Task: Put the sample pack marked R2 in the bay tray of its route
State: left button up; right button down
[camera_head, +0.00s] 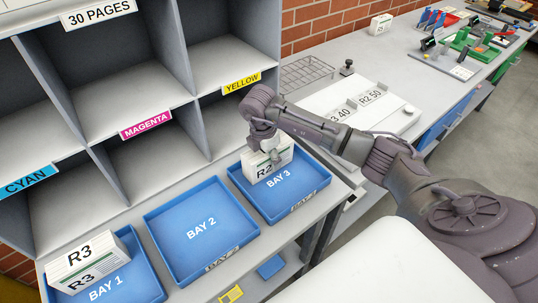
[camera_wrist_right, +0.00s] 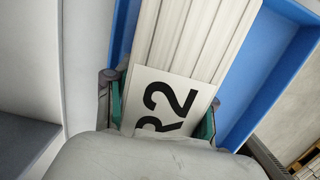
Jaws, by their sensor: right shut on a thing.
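The white sample pack marked R2 (camera_head: 268,168) stands upright at the back part of the blue BAY 3 tray (camera_head: 299,198). My right gripper (camera_head: 271,152) is shut on its top from above. In the right wrist view the pack (camera_wrist_right: 180,85) fills the space between the fingers (camera_wrist_right: 163,112), with blue tray on both sides. I cannot tell whether its base touches the tray floor. The BAY 2 tray (camera_head: 169,222) is empty. The BAY 1 tray (camera_head: 143,276) holds a white pack marked R3 (camera_head: 85,261). My left gripper is not in view.
Grey pigeonhole shelves with CYAN (camera_head: 27,181), MAGENTA (camera_head: 146,125) and YELLOW (camera_head: 241,82) labels rise behind the trays. A white board with R2.50 (camera_head: 370,97) and a wire rack (camera_head: 308,72) lie to the right. Another white pack (camera_head: 380,24) stands farther back.

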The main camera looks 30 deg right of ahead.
jog(key=shift+r, duration=0.1)
jog(key=c, duration=0.6)
grip_release()
jog(key=shift+c, duration=0.2)
jog(key=r, duration=0.3)
jog(key=a+r+b, duration=0.1)
jog(key=r, duration=0.3)
jog(key=r+b, duration=0.1)
jog(key=r, duration=0.2)
jog(key=shift+a+r, duration=0.3)
jog(key=shift+s+a+r, duration=0.1)
jog(key=shift+s+r, duration=0.05)
jog(key=shift+r, duration=0.5)
jog(key=shift+f, duration=0.1)
